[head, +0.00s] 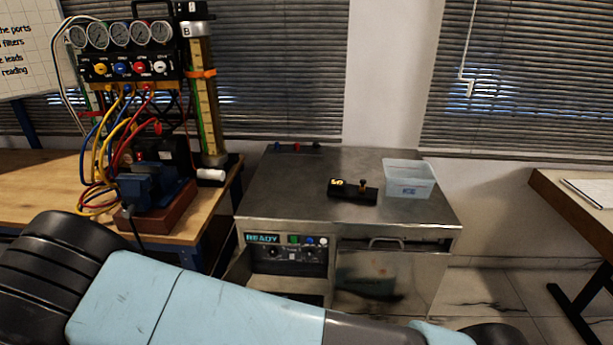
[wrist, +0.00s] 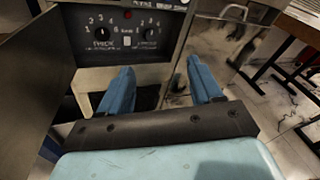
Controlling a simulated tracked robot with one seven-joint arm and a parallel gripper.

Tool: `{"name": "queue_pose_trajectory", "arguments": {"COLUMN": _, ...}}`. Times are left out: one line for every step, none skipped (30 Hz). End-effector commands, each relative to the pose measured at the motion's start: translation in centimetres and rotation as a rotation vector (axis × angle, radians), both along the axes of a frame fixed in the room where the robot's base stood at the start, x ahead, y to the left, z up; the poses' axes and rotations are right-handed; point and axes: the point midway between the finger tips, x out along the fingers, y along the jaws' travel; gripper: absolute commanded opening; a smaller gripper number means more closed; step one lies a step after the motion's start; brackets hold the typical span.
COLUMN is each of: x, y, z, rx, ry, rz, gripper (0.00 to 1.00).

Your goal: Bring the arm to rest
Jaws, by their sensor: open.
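My arm, light blue with black joints, lies across the bottom of the head view, and its end runs out toward the lower right. My gripper shows in the wrist view (wrist: 160,82). Its two blue fingers are spread apart with nothing between them. It points toward the front of the metal cabinet (head: 300,215). The cabinet's control panel (wrist: 125,35), with two numbered dials, is just beyond the fingers. In the head view the gripper's fingertips cannot be made out.
On the cabinet top are a black device (head: 352,191) with a lit display and a clear bin (head: 409,179). A wooden bench (head: 40,185) with a gauge rig (head: 125,65) and hoses stands left. Another table (head: 575,200) is right. Tiled floor (head: 490,290) shows between.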

Motion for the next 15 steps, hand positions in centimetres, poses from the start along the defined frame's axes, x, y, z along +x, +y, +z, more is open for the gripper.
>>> {"name": "queue_pose_trajectory", "arguments": {"x": 0.7, "y": -0.7, "z": 1.3, "rx": 0.049, "ry": 0.002, "rz": -0.058, "gripper": 0.65}}
{"name": "queue_pose_trajectory", "arguments": {"x": 1.0, "y": -1.1, "z": 1.9, "rx": 0.076, "ry": 0.003, "rz": -0.090, "gripper": 0.65}}
{"name": "queue_pose_trajectory", "arguments": {"x": 1.3, "y": -1.6, "z": 2.7, "rx": 0.112, "ry": 0.002, "rz": -0.134, "gripper": 0.65}}
{"name": "queue_pose_trajectory", "arguments": {"x": 1.6, "y": -2.1, "z": 3.3, "rx": 0.139, "ry": 0.001, "rz": -0.167, "gripper": 0.65}}
{"name": "queue_pose_trajectory", "arguments": {"x": 1.8, "y": -2.5, "z": 3.9, "rx": 0.165, "ry": 0.002, "rz": -0.198, "gripper": 0.65}}
{"name": "queue_pose_trajectory", "arguments": {"x": 2.1, "y": -3.1, "z": 4.7, "rx": 0.199, "ry": 0.001, "rz": -0.241, "gripper": 0.65}}
{"name": "queue_pose_trajectory", "arguments": {"x": 2.4, "y": -3.5, "z": 5.4, "rx": 0.226, "ry": 0.000, "rz": -0.273, "gripper": 0.65}}
{"name": "queue_pose_trajectory", "arguments": {"x": 2.6, "y": -4.0, "z": 6.0, "rx": 0.254, "ry": -0.001, "rz": -0.305, "gripper": 0.65}}
{"name": "queue_pose_trajectory", "arguments": {"x": 2.9, "y": -4.6, "z": 6.8, "rx": 0.289, "ry": -0.004, "rz": -0.348, "gripper": 0.65}}
{"name": "queue_pose_trajectory", "arguments": {"x": 3.1, "y": -5.0, "z": 7.4, "rx": 0.316, "ry": -0.006, "rz": -0.380, "gripper": 0.65}}
{"name": "queue_pose_trajectory", "arguments": {"x": 3.3, "y": -5.5, "z": 8.0, "rx": 0.343, "ry": -0.008, "rz": -0.410, "gripper": 0.65}}
{"name": "queue_pose_trajectory", "arguments": {"x": 3.6, "y": -6.2, "z": 8.8, "rx": 0.378, "ry": -0.010, "rz": -0.453, "gripper": 0.65}}
{"name": "queue_pose_trajectory", "arguments": {"x": 3.7, "y": -6.6, "z": 9.4, "rx": 0.405, "ry": -0.013, "rz": -0.484, "gripper": 0.65}}
{"name": "queue_pose_trajectory", "arguments": {"x": 3.9, "y": -7.1, "z": 9.9, "rx": 0.430, "ry": -0.016, "rz": -0.515, "gripper": 0.65}}
{"name": "queue_pose_trajectory", "arguments": {"x": 4.1, "y": -7.8, "z": 10.7, "rx": 0.465, "ry": -0.021, "rz": -0.557, "gripper": 0.65}}
